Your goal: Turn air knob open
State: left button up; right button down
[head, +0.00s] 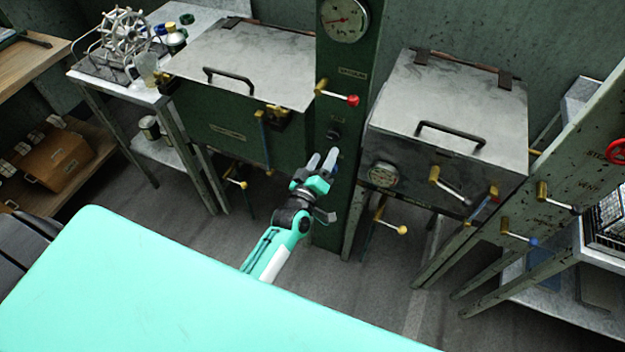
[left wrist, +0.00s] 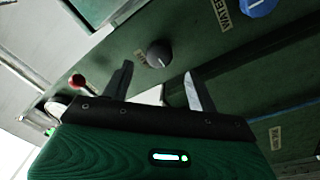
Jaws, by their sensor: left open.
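A small dark round knob (head: 333,133) sits on the front of the green column (head: 340,205), below a red-tipped lever. In the left wrist view the dark knob (left wrist: 158,54) stands out from the green panel, beyond the fingertips and between them. I cannot read its label. My left gripper (head: 323,158) is open and empty, just below the knob in the head view. Its two fingers (left wrist: 158,82) point at the panel with a gap between them and look apart from the knob. My right gripper is not in view.
The red-tipped lever (head: 352,99) juts from the column and also shows in the left wrist view (left wrist: 77,81). A blue knob (left wrist: 258,7) is near a WATER label. Lidded metal basins stand left (head: 245,60) and right (head: 450,100) of the column. A gauge (head: 345,20) is above.

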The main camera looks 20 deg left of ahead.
pick_arm(q)
jog(key=s+b, duration=0.1)
jog(key=s, duration=0.6)
jog(key=shift+f, duration=0.3)
jog(key=shift+a, duration=0.1)
jog(key=s+f+m+g, duration=0.25)
jog(key=s+f, duration=0.25)
jog(key=f, duration=0.7)
jog(key=s+f+m+g+h, duration=0.15)
jog(key=s+f+g, duration=0.3)
jog(key=f, duration=0.75)
jog(key=s+f+m+g, duration=0.2)
jog(key=s+f, duration=0.3)
jog(key=f, duration=0.6)
jog(key=s+a+f+m+g, duration=0.1)
jog(key=s+a+f+g, duration=0.1)
jog(key=s+f, duration=0.4)
jog(key=s+a+f+m+g+y, duration=0.1)
jog(key=s+f+g, duration=0.3)
jog(key=s, duration=1)
jog(key=s+a+f+m+g+y, duration=0.1)
jog(key=s+a+f+m+g, duration=0.2)
jog(key=s+f, duration=0.4)
jog(key=s, duration=0.3)
jog(key=shift+a+f, duration=0.3)
jog(key=shift+a, duration=0.1)
